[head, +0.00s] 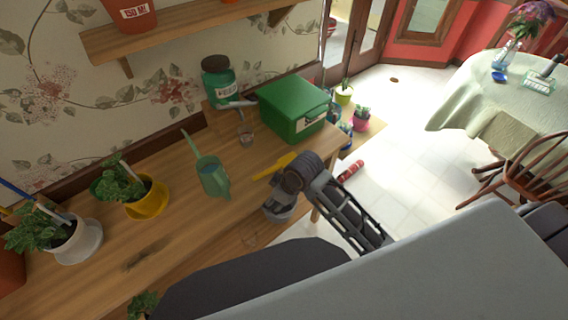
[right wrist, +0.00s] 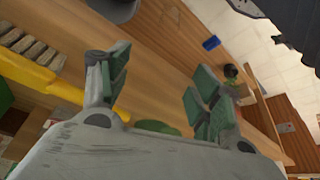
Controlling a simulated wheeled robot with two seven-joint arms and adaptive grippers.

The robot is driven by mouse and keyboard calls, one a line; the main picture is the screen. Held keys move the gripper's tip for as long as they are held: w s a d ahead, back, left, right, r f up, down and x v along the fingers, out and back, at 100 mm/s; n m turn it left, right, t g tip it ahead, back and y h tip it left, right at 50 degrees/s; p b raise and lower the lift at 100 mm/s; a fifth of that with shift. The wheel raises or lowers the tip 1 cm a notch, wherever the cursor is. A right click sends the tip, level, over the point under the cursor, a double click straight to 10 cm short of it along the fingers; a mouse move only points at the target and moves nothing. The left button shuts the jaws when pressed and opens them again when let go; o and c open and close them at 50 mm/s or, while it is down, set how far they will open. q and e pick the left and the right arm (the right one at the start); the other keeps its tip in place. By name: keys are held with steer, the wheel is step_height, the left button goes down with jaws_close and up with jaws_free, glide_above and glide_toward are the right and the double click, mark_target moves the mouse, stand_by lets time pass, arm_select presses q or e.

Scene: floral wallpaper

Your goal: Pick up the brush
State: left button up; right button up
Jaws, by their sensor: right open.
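The brush shows in the head view as a yellow piece (head: 272,167) on the wooden bench, near its front edge and partly hidden by my right gripper. In the right wrist view, a yellow bar with greyish bristle-like blocks, which looks like the brush (right wrist: 30,75), lies at the left. My right gripper (head: 277,197) is beside the brush in the head view. In the right wrist view its green-padded fingers (right wrist: 155,90) are spread apart, with nothing held between them. The brush lies mostly outside the left finger. My left gripper is not in view.
Potted plants in a yellow pot (head: 148,199) and white pot (head: 79,243) stand at left.

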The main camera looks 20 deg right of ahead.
steer(key=w+a+r+n, duration=0.2)
steer(key=w+r+n, duration=0.1)
steer(key=shift+a+n+g, duration=0.3)
steer(key=shift+a, duration=0.1)
steer(key=shift+w+a+r+n+g, duration=0.15)
steer(key=shift+w+r+n, duration=0.3)
steer(key=shift+n, duration=0.1)
steer(key=shift+w+a+r+n+g, duration=0.15)
steer(key=shift+w+r+n, duration=0.15)
steer(key=shift+r+n, duration=0.2)
steer(key=shift+w+d+r+n, duration=0.15)
steer(key=shift+w+r+n, duration=0.3)
steer(key=shift+n, duration=0.2)
steer(key=shift+w+d+r+n+h, duration=0.55)
steer(key=shift+w+r+n, duration=0.25)
steer(key=shift+r+n, duration=0.2)
step_height(320, 180, up, 6)
steer(key=n+g+h, duration=0.2)
steer(key=n, duration=0.1)
glide_above(279, 164)
steer(key=shift+r, duration=0.2)
step_height(279, 164, down, 8)
steer(key=shift+f, duration=0.3)
